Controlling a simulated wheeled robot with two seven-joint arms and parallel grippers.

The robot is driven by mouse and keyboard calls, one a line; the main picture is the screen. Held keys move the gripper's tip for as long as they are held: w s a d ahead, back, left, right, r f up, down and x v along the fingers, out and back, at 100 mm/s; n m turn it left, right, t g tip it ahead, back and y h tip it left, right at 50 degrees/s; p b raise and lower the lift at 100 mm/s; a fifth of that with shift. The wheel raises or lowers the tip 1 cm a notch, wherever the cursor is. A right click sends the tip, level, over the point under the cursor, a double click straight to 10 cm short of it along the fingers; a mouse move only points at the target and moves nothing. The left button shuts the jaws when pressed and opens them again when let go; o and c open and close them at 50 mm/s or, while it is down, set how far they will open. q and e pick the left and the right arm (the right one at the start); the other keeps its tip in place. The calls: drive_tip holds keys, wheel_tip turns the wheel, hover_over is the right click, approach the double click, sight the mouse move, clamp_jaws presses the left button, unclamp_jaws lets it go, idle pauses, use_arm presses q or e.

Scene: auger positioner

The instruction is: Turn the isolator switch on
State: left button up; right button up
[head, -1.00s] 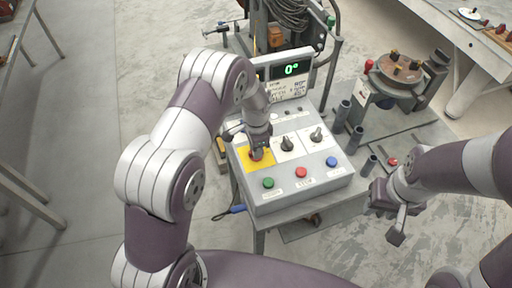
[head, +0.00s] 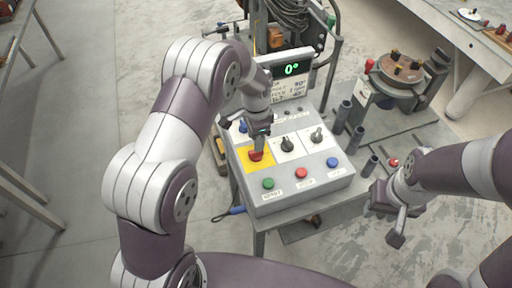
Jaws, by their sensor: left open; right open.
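The isolator switch is a red rotary handle (head: 256,155) on a yellow plate (head: 264,164), at the left of the grey control box (head: 300,193). My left gripper (head: 259,138) is just above the red handle, pointing down, open. Its fingers partly hide the handle, and I cannot tell whether they touch it. My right gripper (head: 388,222) is open and empty, in free space to the right of the box.
The box carries two black selector switches (head: 287,145), and green (head: 268,183), red (head: 301,173) and blue (head: 332,162) buttons. Behind it a display (head: 291,70) reads 0°. A round-topped fixture (head: 400,70) and upright dark tubes (head: 343,113) stand to the right.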

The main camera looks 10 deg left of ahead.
use_arm(q)
wheel_tip(320, 180, up, 8)
drive_tip(key=shift+f+b, duration=0.2)
drive_tip(key=shift+b, duration=0.25)
